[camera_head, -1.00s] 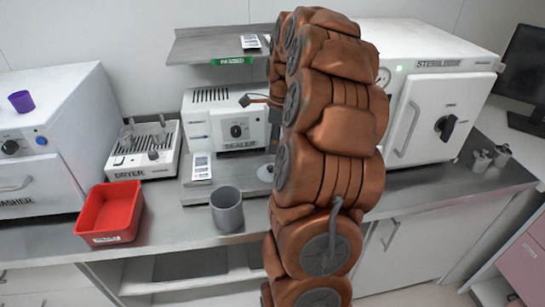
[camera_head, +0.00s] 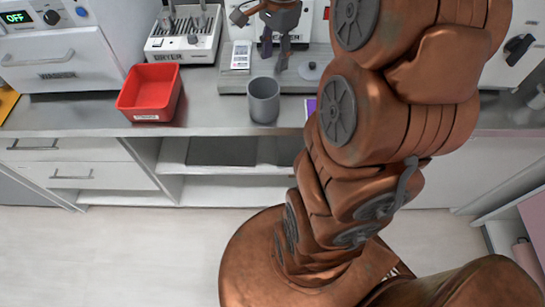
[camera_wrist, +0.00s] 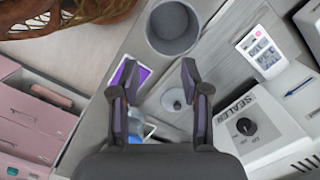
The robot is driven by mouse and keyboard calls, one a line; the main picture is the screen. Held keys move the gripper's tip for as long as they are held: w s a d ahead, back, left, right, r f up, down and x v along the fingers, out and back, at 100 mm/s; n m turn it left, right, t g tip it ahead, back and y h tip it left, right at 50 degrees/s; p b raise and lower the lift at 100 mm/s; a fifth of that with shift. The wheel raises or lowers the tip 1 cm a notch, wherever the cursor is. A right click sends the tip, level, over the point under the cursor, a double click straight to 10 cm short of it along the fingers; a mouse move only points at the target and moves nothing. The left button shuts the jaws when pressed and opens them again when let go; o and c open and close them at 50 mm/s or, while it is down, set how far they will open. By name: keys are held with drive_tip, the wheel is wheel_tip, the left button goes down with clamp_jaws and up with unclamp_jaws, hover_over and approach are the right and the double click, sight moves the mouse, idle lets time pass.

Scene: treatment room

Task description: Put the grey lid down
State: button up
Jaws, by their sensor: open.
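The grey lid (camera_head: 311,71) is a small round disc with a knob, lying on the grey slab in front of the sealer. In the wrist view the lid (camera_wrist: 174,100) shows between and beyond my fingers, with a gap around it. My gripper (camera_head: 275,56) is open and empty above the slab, just left of the lid in the head view. Its two fingers also show spread in the wrist view (camera_wrist: 158,76). A grey open cup (camera_head: 263,104) stands upright on the counter in front of the slab; it also shows in the wrist view (camera_wrist: 173,30).
A red bin (camera_head: 150,93) and the dryer (camera_head: 184,35) stand to the left. A white remote-like device (camera_head: 241,56) lies on the slab. A purple-edged flat item (camera_wrist: 127,76) lies near the cup. The sealer (camera_wrist: 255,125) is close to my right finger.

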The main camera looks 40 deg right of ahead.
drive_tip(key=s+a+f+n+g, duration=0.1)
drive_tip(key=s+a+f+n, duration=0.1)
drive_tip(key=s+a+n, duration=0.6)
drive_tip(key=s+a+f+n+h, duration=0.1)
drive_tip(key=s+a+f+n, duration=0.2)
drive_tip(key=s+a+n, duration=0.5)
drive_tip(key=s+n, duration=0.1)
drive_tip(key=s, duration=0.3)
drive_tip(key=shift+f+n+g, duration=0.35)
drive_tip(key=shift+n+g, duration=0.05)
drive_tip(key=shift+s, duration=0.1)
drive_tip(key=shift+c, duration=0.4)
